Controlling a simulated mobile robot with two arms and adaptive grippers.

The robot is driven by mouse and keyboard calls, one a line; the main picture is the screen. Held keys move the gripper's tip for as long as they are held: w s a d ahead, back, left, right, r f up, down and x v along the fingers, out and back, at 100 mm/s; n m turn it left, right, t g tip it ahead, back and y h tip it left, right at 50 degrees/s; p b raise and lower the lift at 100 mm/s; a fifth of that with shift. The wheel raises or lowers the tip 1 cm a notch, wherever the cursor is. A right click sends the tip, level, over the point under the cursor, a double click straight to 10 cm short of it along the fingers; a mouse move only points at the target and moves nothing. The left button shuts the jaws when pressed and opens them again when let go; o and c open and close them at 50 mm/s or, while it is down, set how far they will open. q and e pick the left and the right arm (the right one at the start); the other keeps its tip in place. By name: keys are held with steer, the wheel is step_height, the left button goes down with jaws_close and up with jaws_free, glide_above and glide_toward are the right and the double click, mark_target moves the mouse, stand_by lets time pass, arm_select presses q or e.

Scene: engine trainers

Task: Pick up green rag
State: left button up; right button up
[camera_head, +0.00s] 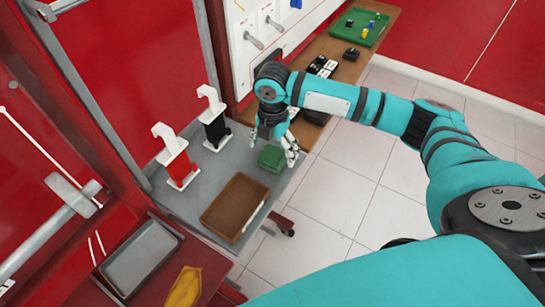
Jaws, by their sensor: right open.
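The green rag (270,157) lies as a small folded block on the grey table (205,184), near its right edge. My right gripper (275,146) hangs over the rag from above, with its fingers pointing down. Its fingers are apart, and one shows at the right side of the rag. Whether they touch the rag I cannot tell. The gripper covers the rag's far part. My left gripper is not in view.
A brown tray (208,222) lies just in front of the rag. A red dispenser (176,160) and a black dispenser (214,125) stand to the left. A grey tray (140,259) and a yellow cloth (185,287) are at lower left. A green board (352,25) lies farther back.

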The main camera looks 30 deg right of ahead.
mark_target(273, 154)
steer(key=shift+w+f, duration=0.1)
steer(key=shift+f, duration=1.4)
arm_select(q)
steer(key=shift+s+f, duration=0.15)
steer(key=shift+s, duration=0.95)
arm_select(e)
steer(key=shift+c, duration=0.4)
steer(key=c, duration=0.7)
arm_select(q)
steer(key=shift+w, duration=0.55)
arm_select(e)
steer(key=c, duration=0.4)
